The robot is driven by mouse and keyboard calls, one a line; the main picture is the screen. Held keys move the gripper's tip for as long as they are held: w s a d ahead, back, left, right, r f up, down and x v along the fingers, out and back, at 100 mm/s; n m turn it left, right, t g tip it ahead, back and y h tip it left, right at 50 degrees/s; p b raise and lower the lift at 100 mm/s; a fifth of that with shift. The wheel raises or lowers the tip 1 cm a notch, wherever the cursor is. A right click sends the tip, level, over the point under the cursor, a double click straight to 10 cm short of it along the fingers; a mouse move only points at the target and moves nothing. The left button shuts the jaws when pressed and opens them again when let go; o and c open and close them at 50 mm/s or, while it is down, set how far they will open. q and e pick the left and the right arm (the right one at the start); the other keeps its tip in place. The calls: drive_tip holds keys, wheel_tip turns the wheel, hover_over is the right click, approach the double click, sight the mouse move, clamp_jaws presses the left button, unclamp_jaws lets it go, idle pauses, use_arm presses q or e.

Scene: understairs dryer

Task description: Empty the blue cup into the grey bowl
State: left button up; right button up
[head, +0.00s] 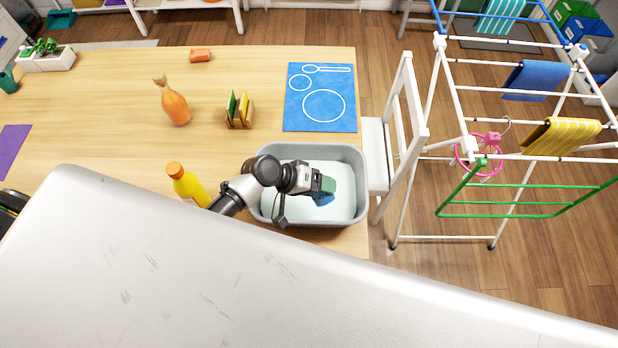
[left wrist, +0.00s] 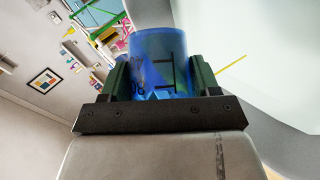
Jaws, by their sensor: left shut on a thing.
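The grey bowl (head: 359,158) is a rectangular tub at the table's right edge, with a pale inside. My left gripper (head: 324,188) is over it, shut on the blue cup (head: 322,199). In the left wrist view, the see-through blue cup (left wrist: 158,55) sits between the green finger pads, with dark markings on its side. The room looks strongly tilted in that view, so the gripper and cup appear tipped over. A pale angular shape shows low in the cup; I cannot tell what it is. My right gripper is not in view.
A yellow bottle (head: 188,186) with an orange cap stands close left of the tub. A rack (head: 239,112), an orange vase (head: 174,103) and a blue mat (head: 321,118) are further back. A white chair (head: 400,130) and drying rack (head: 470,145) stand right of the table.

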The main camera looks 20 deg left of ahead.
use_arm(q)
drive_tip(key=shift+w+a+r+n+g+h+b, duration=0.2)
drive_tip(key=shift+r+n+g+h+b, duration=0.15)
drive_tip(key=shift+n+g+h+b, duration=0.4)
idle(2.0)
drive_tip(key=shift+w+a+r+n+h+b, duration=0.15)
drive_tip(key=shift+w+a+n+h+b, duration=0.2)
drive_tip(key=shift+w+a+h+b, duration=0.25)
idle(1.0)
drive_tip(key=shift+w+a+r+n+g+h+b, duration=0.1)
drive_tip(key=shift+r+n+g+h+b, duration=0.1)
drive_tip(key=shift+n+g+h+b, duration=0.5)
idle(1.2)
